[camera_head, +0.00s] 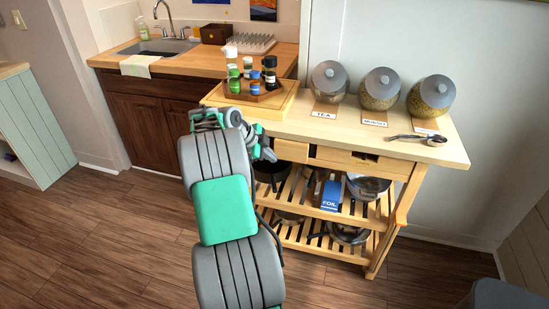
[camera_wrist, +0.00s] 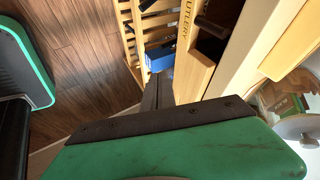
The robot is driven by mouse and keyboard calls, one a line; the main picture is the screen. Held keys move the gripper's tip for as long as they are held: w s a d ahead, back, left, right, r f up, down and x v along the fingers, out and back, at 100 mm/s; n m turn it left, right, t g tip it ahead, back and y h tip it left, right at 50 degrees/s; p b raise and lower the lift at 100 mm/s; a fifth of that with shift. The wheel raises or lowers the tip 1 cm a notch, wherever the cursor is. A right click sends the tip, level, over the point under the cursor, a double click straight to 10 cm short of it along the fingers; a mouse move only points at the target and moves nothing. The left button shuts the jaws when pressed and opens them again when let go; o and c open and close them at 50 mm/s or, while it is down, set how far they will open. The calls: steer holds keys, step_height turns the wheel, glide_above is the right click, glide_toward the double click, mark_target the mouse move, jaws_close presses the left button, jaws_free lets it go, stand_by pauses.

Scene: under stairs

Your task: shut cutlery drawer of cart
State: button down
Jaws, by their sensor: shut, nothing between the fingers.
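The cart (camera_head: 450,152) is pale wood, with a thick top, drawers below it and slatted shelves. The cutlery drawer (camera_wrist: 197,68) shows in the wrist view, with part of its CUTLERY lettering on the front. It stands partly open, with a dark gap behind the front and a dark object in it. In the head view, a drawer front (camera_head: 342,157) shows under the top. My gripper (camera_wrist: 159,82) is shut and empty, with its fingertips close to the drawer front. I cannot tell whether they touch. In the head view, my arm hides the cart's left end.
A blue foil box (camera_head: 331,195) and pots fill the shelves. Wooden floor (camera_head: 120,240) is clear at left.

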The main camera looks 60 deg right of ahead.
steer(key=w+a+r+t+b, duration=0.2)
steer(key=w+a+r+b, duration=0.3)
steer(key=a+r+b, duration=0.25)
steer(key=s+a+f+n+h+b, duration=0.1)
steer(key=s+a+f+n+b, duration=0.1)
steer(key=s+a+f+b, duration=0.25)
step_height(320, 180, down, 6)
steer(key=m+t+h, duration=0.1)
steer(key=t+h, duration=0.2)
steer(key=h, duration=0.2)
steer(key=w+d+m, duration=0.1)
steer(key=w+d, duration=0.1)
steer(key=d, duration=0.5)
steer(key=w+d+m+t+h, duration=0.1)
steer(key=w+d, duration=0.2)
steer(key=d, duration=0.5)
steer(key=shift+w+r+b, duration=0.25)
steer(key=shift+r+b, duration=0.1)
steer(key=shift+b, duration=0.05)
